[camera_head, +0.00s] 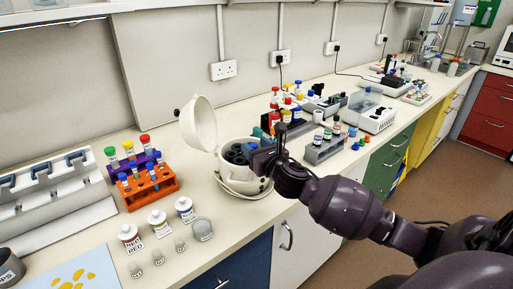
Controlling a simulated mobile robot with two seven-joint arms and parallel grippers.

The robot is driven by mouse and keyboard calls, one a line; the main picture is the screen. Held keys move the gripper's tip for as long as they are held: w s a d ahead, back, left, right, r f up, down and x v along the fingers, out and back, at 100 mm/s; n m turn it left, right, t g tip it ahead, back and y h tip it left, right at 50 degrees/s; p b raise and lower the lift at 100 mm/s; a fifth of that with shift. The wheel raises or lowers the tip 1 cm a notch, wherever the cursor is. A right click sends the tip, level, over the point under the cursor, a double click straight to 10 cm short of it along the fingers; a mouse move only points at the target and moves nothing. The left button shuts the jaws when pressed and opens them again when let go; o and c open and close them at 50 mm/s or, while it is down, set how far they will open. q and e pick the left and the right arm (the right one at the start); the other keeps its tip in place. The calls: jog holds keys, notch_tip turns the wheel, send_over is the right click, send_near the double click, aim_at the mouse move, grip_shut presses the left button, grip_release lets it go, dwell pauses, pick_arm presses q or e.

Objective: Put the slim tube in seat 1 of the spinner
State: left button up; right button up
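The spinner (243,181) is a white round machine in the middle of the bench. Its lid (201,124) stands open at the left, and its dark rotor with several round seats shows inside. My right gripper (262,155) is at the right side of the spinner's opening, over its rim, and covers part of the rotor. Small blue and teal parts show at its fingers; I cannot tell whether they are a tube cap. I cannot make out the slim tube for certain, nor read the seat numbers. My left gripper is not in view.
An orange rack (151,190) with capped tubes stands left of the spinner, with white bottles (159,223) in front of it. A grey rack (324,150) with small vials stands at the right, close to my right arm. The bench between bottles and spinner is mostly clear.

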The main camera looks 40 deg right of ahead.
jog(key=s, duration=1)
jog(key=shift+s+a, duration=0.4)
jog(key=shift+a, duration=0.05)
dwell(0.4)
jog(key=f+m, duration=0.2)
jog(key=m, duration=0.3)
jog(key=a+f+m+g+y, duration=0.1)
jog(key=f+m, duration=0.1)
jog(key=m, duration=0.4)
jog(key=s+a+f+m+g, duration=0.1)
jog(key=f+m, duration=0.2)
jog(key=m, duration=0.2)
jog(key=shift+m+y, duration=0.3)
jog(key=shift+y, duration=0.1)
jog(key=s+a+f+m+g, duration=0.2)
jog(key=s+a+f+m, duration=0.1)
jog(key=s+f+m, duration=0.5)
jog(key=s+a+f+m+g, duration=0.2)
jog(key=s+a+f+m, duration=0.2)
jog(key=s+f+m, duration=0.4)
notch_tip(320, 180, down, 4)
jog(key=shift+s+a+r+m, duration=0.1)
jog(key=shift+s+a+m, duration=0.1)
jog(key=shift+m, duration=0.5)
